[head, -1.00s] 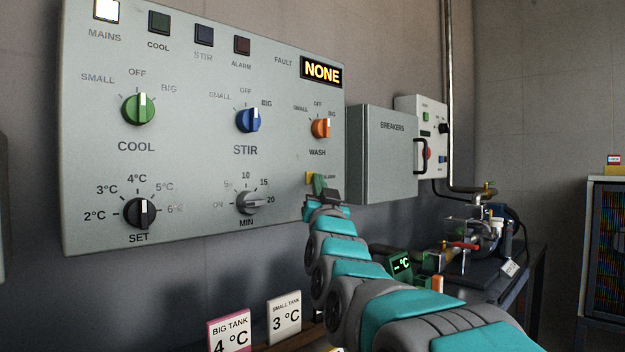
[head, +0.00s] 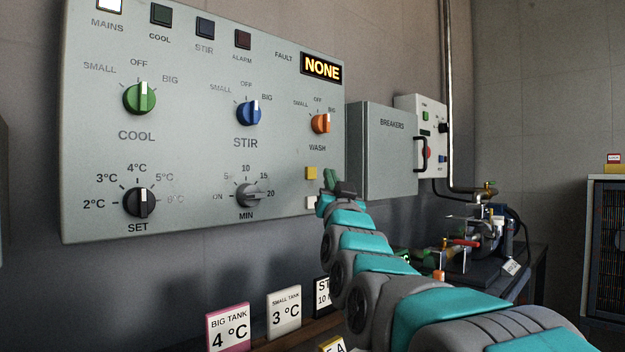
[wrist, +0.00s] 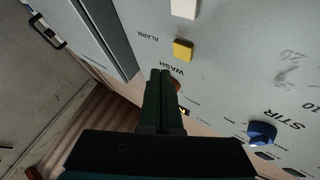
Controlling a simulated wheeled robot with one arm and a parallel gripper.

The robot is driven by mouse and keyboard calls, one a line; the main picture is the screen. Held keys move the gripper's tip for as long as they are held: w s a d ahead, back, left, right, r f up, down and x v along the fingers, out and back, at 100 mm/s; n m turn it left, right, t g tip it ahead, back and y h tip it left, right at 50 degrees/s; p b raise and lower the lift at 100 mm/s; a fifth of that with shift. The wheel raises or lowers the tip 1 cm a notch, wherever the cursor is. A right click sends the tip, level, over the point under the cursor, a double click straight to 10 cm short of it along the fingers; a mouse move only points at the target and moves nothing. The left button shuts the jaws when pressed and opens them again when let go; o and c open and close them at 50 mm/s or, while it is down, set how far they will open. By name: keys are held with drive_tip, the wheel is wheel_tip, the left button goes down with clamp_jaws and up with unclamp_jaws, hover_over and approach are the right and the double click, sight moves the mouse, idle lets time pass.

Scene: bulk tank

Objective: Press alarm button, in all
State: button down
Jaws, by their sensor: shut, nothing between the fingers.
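The yellow alarm button (head: 311,173) is a small square on the grey control panel (head: 190,160), below the WASH knob. It also shows in the wrist view (wrist: 183,50), beside the ALARM lettering. My gripper (head: 330,179) is shut and empty, just right of the yellow button in the head view. In the wrist view its dark green fingertips (wrist: 160,73) lie below and left of the button, with a visible gap in the picture. The ALARM lamp (head: 242,39) is dark. The fault display (head: 321,67) reads NONE.
A white button (head: 310,202) sits below the yellow one, partly covered by my arm; it also shows in the wrist view (wrist: 184,8). The orange WASH knob (head: 320,123) is above. The breakers box (head: 382,155) juts out to the right of the panel.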

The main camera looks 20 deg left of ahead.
drive_tip(key=d, duration=0.1)
drive_tip(key=s+d+b, duration=0.1)
drive_tip(key=d, duration=0.1)
drive_tip(key=shift+s+b, duration=0.1)
drive_tip(key=shift+b, duration=0.2)
idle(0.6)
